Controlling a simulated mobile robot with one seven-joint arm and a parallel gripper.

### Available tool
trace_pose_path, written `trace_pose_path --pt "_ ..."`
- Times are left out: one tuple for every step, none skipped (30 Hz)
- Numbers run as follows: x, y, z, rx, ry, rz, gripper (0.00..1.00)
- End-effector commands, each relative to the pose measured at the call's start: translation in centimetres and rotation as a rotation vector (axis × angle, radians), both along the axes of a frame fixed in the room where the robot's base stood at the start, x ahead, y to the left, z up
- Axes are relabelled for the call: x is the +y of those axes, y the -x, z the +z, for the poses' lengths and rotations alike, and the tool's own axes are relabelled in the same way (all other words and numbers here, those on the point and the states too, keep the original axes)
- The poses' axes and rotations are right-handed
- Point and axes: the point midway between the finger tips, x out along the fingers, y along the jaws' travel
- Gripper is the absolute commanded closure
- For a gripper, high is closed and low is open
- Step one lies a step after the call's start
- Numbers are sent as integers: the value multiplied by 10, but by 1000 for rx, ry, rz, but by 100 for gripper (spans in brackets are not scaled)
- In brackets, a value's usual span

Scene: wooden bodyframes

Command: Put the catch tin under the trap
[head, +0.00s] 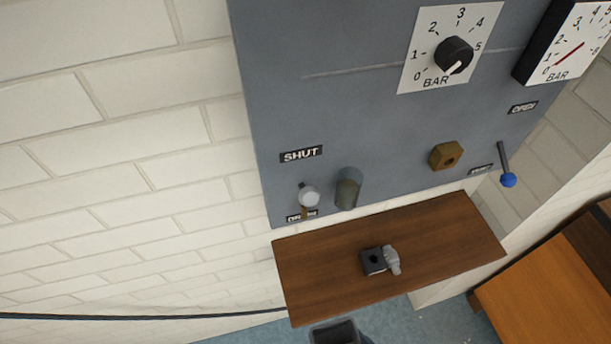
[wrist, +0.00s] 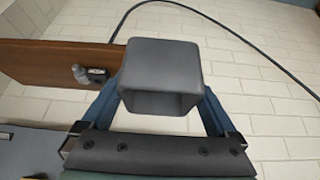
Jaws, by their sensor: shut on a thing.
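My gripper (wrist: 163,105) is shut on the grey, square, open-ended catch tin (wrist: 161,62), with a blue finger on each side. In the head view the tin (head: 333,333) is at the bottom edge, partly cut off, below the front of the wooden shelf (head: 450,232). A dull grey-brown cylinder (head: 348,190) sticks out low on the grey panel, above the shelf's left part; it may be the trap, but no readable label confirms this. The tin is apart from it.
A small dark block with a grey fitting (head: 392,260) lies mid-shelf; the rest of the shelf is bare. The panel (head: 330,110) carries a white-knobbed valve (head: 309,196), a brass hex fitting (head: 445,156), a blue-tipped lever (head: 508,179) and a dial knob (head: 454,55). A wooden bench (head: 540,300) stands right.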

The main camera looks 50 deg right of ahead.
Motion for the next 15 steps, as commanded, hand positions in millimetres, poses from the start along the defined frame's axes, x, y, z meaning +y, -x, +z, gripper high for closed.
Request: trace_pose_path --pt "-3 0 3 -8 5 2 100" --pt "-4 -1 3 -8 5 2 100" --pt "-6 -3 4 -8 5 2 100" --pt "-8 -5 4 -10 5 1 100" --pt "-10 -8 4 -10 5 1 100" --pt "-13 -14 5 -12 6 2 100" --pt "-15 -18 5 -13 6 2 100" --pt "-17 -22 5 -12 6 2 100" --pt "-21 -27 6 -12 7 0 100" --pt "-24 -31 5 -12 6 0 100" --pt "-26 -36 5 -10 6 0 100" --pt "-30 -41 5 -10 6 0 100" --pt "-32 -46 6 -11 6 0 100" --pt "-35 -50 6 -12 6 0 100" --pt "-38 -56 5 -11 5 0 100"
